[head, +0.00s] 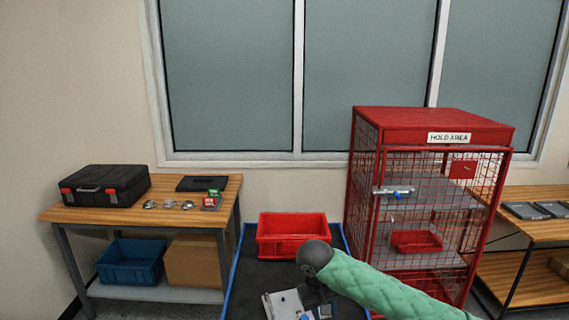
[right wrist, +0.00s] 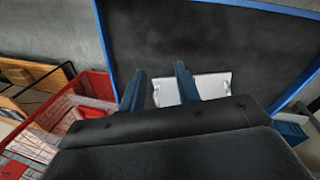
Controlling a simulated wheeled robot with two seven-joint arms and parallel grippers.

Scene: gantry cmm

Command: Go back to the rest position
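My right arm, in a green sleeve, comes in from the right in the head view. Its gripper (head: 318,306) hangs low over the dark, blue-edged cart top (head: 259,271), partly cut off by the picture's bottom edge. In the right wrist view the two blue fingers of the right gripper (right wrist: 160,80) stand apart. A pale metal plate (right wrist: 212,86) lies beyond them, seen between and to the right of the fingers. In the head view a plate with a blue spot (head: 281,303) shows beside the gripper. My left gripper is in neither view.
A red bin (head: 291,226) stands at the cart's back. The red mesh cage marked HOLD AREA (head: 431,117) rises close to the right. A wooden bench (head: 90,214) with a black toolbox (head: 105,187) stands left; another bench (head: 540,230) is far right.

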